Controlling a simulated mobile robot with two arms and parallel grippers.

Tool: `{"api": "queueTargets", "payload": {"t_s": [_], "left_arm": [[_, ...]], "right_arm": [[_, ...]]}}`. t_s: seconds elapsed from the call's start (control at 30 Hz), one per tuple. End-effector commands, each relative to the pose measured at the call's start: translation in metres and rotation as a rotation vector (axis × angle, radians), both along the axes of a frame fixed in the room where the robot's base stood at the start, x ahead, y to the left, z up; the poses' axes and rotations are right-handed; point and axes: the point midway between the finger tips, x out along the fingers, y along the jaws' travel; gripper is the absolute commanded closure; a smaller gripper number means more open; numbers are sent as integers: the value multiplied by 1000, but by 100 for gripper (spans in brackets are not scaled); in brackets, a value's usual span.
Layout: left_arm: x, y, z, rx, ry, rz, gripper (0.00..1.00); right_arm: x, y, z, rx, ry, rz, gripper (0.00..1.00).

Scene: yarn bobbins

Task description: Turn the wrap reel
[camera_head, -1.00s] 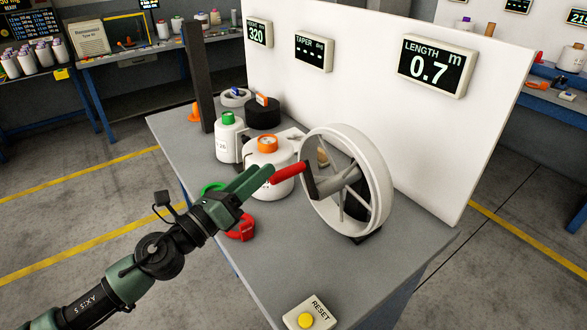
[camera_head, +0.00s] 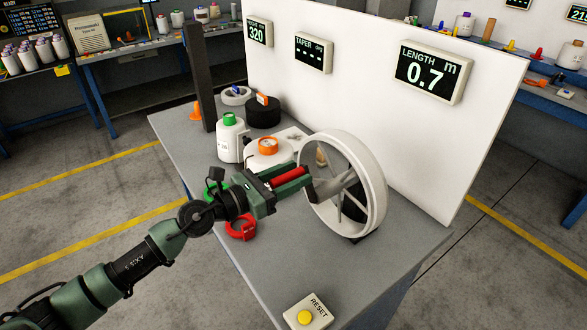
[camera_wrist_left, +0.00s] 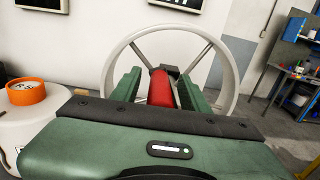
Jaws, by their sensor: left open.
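The wrap reel (camera_head: 376,222) is a large white spoked wheel standing upright on the grey table; it also shows in the left wrist view (camera_wrist_left: 112,53). Its crank has a red handle (camera_head: 287,177) pointing toward my arm. My left gripper (camera_head: 290,182) is open, with its green fingers on both sides of the red handle. In the left wrist view the handle (camera_wrist_left: 161,88) lies between the two fingers (camera_wrist_left: 160,90); I cannot tell whether they touch it. The length display (camera_head: 427,73) reads 0.7. My right gripper is not in view.
White bobbins with an orange top (camera_head: 268,147) and a green top (camera_head: 229,140) stand left of the reel. A red ring (camera_head: 240,229) lies below my gripper. A reset box (camera_head: 307,313) sits at the front edge. A white panel (camera_head: 365,110) stands behind.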

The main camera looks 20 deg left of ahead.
Motion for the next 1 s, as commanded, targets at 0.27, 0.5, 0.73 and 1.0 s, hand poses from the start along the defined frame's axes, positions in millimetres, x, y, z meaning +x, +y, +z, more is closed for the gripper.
{"api": "queueTargets", "payload": {"t_s": [0.27,0.5,0.73,1.0], "left_arm": [[2,-2,-1,0,0,0,55],[2,-2,0,0,0,0,100],[2,-1,-1,2,0,2,100],[3,0,-2,4,1,4,100]], "right_arm": [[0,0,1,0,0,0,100],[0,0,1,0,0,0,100],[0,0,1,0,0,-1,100],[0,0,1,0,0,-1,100]]}}
